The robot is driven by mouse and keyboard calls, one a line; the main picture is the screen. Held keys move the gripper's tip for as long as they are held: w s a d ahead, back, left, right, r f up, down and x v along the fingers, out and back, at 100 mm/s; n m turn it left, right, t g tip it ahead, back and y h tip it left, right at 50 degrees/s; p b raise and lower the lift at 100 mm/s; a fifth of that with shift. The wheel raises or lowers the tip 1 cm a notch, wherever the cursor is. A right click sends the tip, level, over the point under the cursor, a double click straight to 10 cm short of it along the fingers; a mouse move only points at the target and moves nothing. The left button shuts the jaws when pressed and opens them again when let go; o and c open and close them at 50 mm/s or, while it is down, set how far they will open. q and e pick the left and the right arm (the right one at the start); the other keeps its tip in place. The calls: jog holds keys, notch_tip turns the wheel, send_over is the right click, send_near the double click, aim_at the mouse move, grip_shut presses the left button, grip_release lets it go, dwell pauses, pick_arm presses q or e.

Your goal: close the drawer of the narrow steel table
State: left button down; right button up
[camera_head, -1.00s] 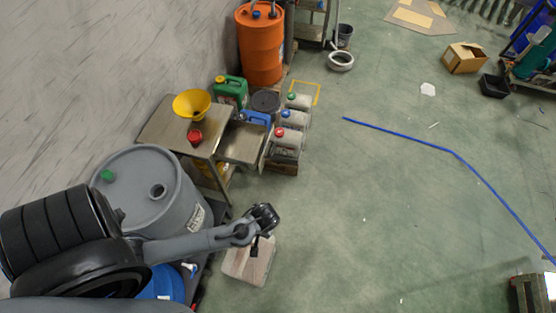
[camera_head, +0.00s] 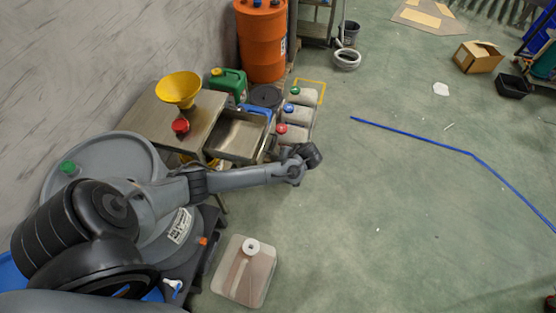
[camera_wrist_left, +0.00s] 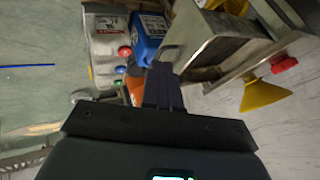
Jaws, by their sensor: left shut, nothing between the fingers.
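The narrow steel table (camera_head: 147,118) stands along the wall at left. Its drawer (camera_head: 236,134) is pulled out toward the right and looks empty inside. In the left wrist view the drawer (camera_wrist_left: 217,50) lies just up and right of my fingers. My left gripper (camera_head: 308,155) is at the end of the arm, to the right of the drawer's near front corner. In the left wrist view its fingers (camera_wrist_left: 163,82) are together and empty, close to the drawer's front end. I cannot tell whether they touch it. My right gripper is not in view.
A yellow funnel (camera_head: 179,89) and a red item (camera_head: 180,126) sit on the tabletop. Canisters (camera_head: 292,134) stand close beyond the drawer, with an orange barrel (camera_head: 262,45) behind. A grey drum (camera_head: 100,165) is at near left.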

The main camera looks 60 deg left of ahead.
pick_arm(q)
jog(key=b, duration=0.3)
send_near(263, 156)
notch_tip(263, 156, down, 4)
jog(key=w, duration=0.3)
jog(key=s+a, duration=0.2)
jog(key=s, duration=0.1)
jog(key=shift+a, duration=0.4)
jog(key=shift+p, duration=0.3)
